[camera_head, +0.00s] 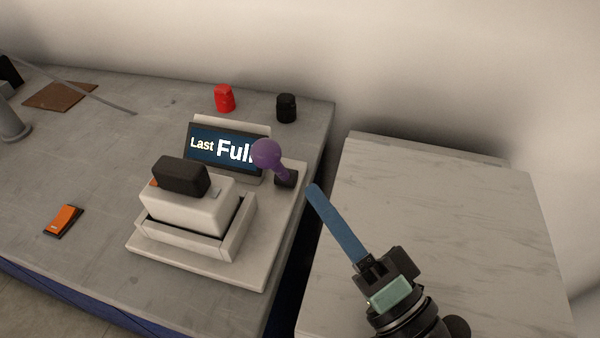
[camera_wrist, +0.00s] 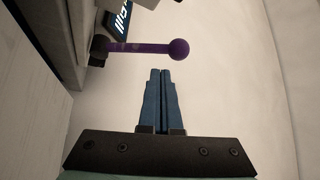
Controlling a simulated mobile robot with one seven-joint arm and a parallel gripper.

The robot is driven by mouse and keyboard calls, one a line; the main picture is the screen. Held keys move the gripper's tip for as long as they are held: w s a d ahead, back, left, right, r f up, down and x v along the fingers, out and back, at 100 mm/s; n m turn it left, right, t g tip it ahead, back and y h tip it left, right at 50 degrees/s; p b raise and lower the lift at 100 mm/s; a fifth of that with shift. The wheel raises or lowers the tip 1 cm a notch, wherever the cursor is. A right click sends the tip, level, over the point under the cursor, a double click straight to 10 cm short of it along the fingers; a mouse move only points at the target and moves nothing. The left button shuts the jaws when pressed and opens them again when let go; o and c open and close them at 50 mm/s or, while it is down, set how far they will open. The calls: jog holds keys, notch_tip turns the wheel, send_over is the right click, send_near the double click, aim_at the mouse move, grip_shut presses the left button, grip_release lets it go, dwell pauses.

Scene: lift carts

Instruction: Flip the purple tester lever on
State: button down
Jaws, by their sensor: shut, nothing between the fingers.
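The tester (camera_head: 255,235) is a white device on the grey bench, with a screen (camera_head: 222,152) reading "Last Full". Its purple lever (camera_head: 266,152) has a round knob and rises from a black pivot at the tester's right side, leaning left and up in the head view. In the wrist view the lever (camera_wrist: 140,47) lies across the top, its knob (camera_wrist: 179,49) at the right end. My gripper (camera_head: 314,190) has blue fingers pressed together and empty. It is right of the lever and apart from it. In the wrist view the fingertips (camera_wrist: 160,72) sit just below the knob.
A white block with a black top (camera_head: 180,176) sits in the tester's cradle. Red (camera_head: 224,98) and black (camera_head: 286,108) terminals stand behind. An orange switch (camera_head: 64,220) lies left. A pale marbled surface (camera_head: 450,210) is right, across a dark gap.

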jog(key=v, duration=0.6)
jog(key=shift+s+d, duration=0.2)
jog(key=shift+s, duration=0.05)
jog(key=shift+w, duration=0.1)
